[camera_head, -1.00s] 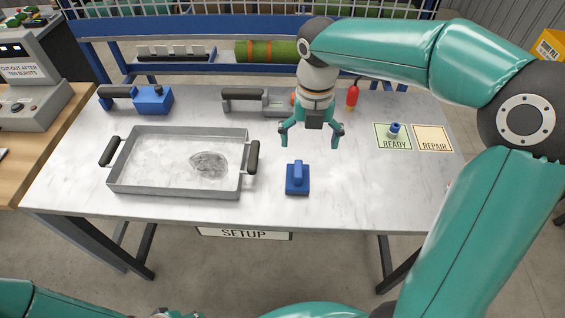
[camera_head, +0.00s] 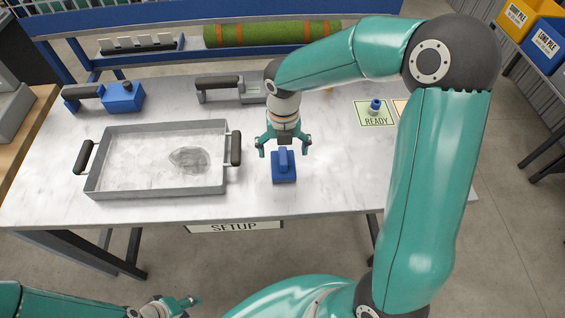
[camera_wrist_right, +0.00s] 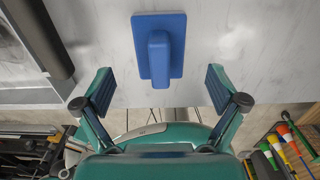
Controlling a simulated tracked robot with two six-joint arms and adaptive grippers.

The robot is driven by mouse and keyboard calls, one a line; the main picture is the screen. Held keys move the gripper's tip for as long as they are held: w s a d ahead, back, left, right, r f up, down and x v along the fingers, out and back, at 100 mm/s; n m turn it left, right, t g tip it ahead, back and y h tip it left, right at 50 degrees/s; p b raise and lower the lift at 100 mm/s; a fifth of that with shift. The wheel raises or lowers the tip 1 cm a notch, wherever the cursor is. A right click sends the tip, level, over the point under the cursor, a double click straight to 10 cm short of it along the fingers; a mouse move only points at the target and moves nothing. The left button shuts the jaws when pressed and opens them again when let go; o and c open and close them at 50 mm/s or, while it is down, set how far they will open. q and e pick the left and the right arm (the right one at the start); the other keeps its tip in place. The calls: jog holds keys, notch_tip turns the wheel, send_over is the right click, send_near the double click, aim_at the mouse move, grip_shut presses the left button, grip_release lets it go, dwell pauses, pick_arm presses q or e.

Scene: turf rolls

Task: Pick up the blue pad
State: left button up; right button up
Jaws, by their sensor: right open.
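The blue pad (camera_head: 284,173), a flat block with a raised blue handle, lies on the marble-topped table right of the tray. In the right wrist view the blue pad (camera_wrist_right: 145,50) lies just ahead of the fingertips, with its handle running lengthwise between their lines. My right gripper (camera_head: 284,150) is open and empty, above and just behind the pad in the head view; its two spread fingers also show in the right wrist view (camera_wrist_right: 158,88). My left gripper (camera_head: 172,306) is low at the bottom edge, off the table; its jaw state is unclear.
A grey tray (camera_head: 158,194) with dark handles stands left of the pad. Behind are a blue tool with a black handle (camera_head: 124,98) and a grey tool (camera_head: 220,91). A READY card (camera_head: 375,119) bears a small blue-topped item. Tabletop right of the pad is clear.

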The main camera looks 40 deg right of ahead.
aim_at(283, 155)
notch_tip(283, 155, down, 5)
jog(key=shift+f+p, duration=0.1)
jog(key=shift+p, duration=0.3)
jog(key=c, duration=1.3)
